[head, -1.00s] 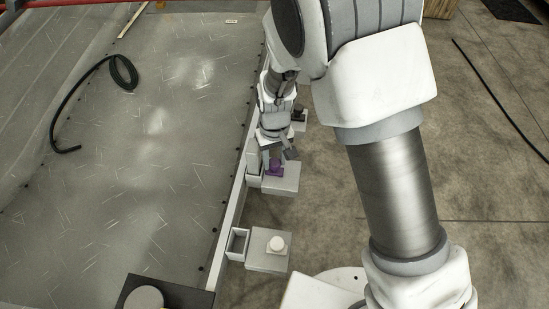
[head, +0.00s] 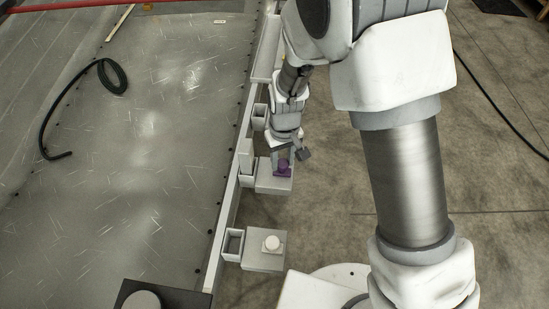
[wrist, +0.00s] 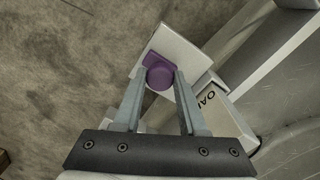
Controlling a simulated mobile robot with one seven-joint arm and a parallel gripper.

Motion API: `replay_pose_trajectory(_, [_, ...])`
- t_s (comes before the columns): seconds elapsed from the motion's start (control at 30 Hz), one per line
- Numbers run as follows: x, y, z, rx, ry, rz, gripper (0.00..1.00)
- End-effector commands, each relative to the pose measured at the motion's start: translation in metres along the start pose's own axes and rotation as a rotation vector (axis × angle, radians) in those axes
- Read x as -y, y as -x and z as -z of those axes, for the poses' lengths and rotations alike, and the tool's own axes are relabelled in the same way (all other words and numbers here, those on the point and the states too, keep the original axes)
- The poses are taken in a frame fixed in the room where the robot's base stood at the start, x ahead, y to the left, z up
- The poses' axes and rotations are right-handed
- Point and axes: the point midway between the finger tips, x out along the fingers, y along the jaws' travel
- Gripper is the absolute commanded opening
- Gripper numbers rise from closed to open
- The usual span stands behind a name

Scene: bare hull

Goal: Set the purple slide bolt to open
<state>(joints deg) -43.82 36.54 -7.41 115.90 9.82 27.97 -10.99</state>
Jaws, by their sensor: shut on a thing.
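My gripper (head: 286,154) reaches down onto the knob. In the wrist view, my gripper's (wrist: 163,78) two grey fingers are closed on the knob from both sides. The fingers partly hide the block.
A similar block (head: 264,260) with a white knob (head: 271,243) and an open socket box (head: 233,243) stands nearer. The grey hull panel (head: 140,170) fills the left, with a dark hose (head: 72,105) on it. Bare floor (head: 330,215) lies to the right.

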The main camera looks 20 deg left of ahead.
Motion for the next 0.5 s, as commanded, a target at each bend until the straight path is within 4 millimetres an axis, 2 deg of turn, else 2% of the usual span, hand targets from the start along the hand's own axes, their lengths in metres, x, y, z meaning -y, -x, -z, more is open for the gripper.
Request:
replay_pose_trajectory(0.23, [-0.0051, -0.0002, -0.0027, 0.006, -0.002, -0.006, 0.00])
replay_pose_trajectory(0.27, [-0.0052, -0.0003, -0.0028, 0.007, -0.002, -0.006, 0.46])
replay_pose_trajectory(0.3, [-0.0053, -0.0003, -0.0028, 0.007, -0.003, -0.006, 0.54])
replay_pose_trajectory(0.5, [-0.0041, -0.0004, -0.0022, 0.005, -0.002, -0.005, 0.54])
